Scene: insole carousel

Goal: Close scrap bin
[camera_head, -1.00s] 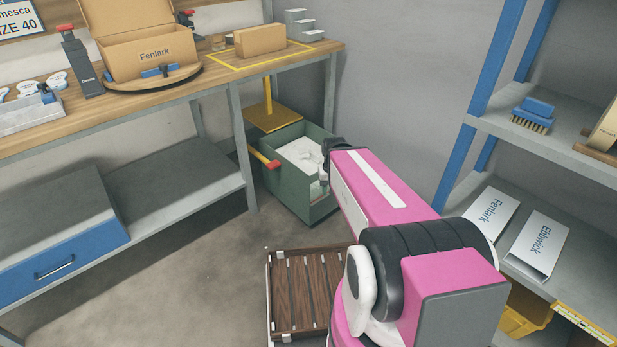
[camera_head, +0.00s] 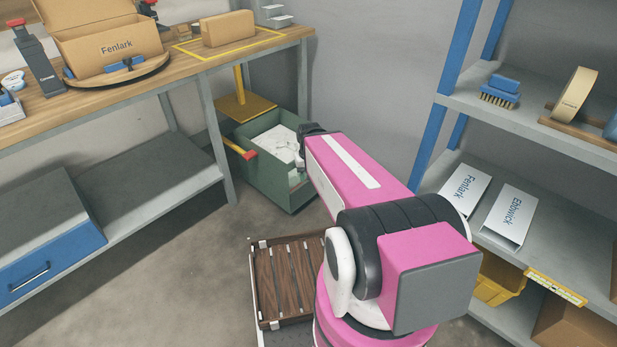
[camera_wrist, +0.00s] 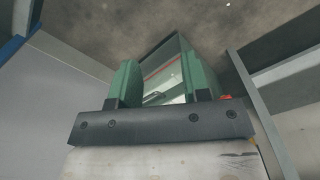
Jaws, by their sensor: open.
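The scrap bin (camera_head: 270,182) is a green box on the floor beside the workbench leg. It stands open at the top, with white scraps inside. A yellow handle with a red tip (camera_head: 249,154) sticks out at its left side. A flat yellow plate with an upright post (camera_head: 246,106) is at its back. My gripper (camera_head: 301,147) is at the bin's right edge, partly hidden by my arm; I cannot tell if it touches.
The workbench (camera_head: 190,75) with a Fenlark box (camera_head: 117,48) stands at left, above a low shelf (camera_head: 145,190). A slatted wooden tray (camera_head: 290,283) lies in front of the bin. A shelf rack (camera_head: 545,125) stands at right. Open floor lies at front left.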

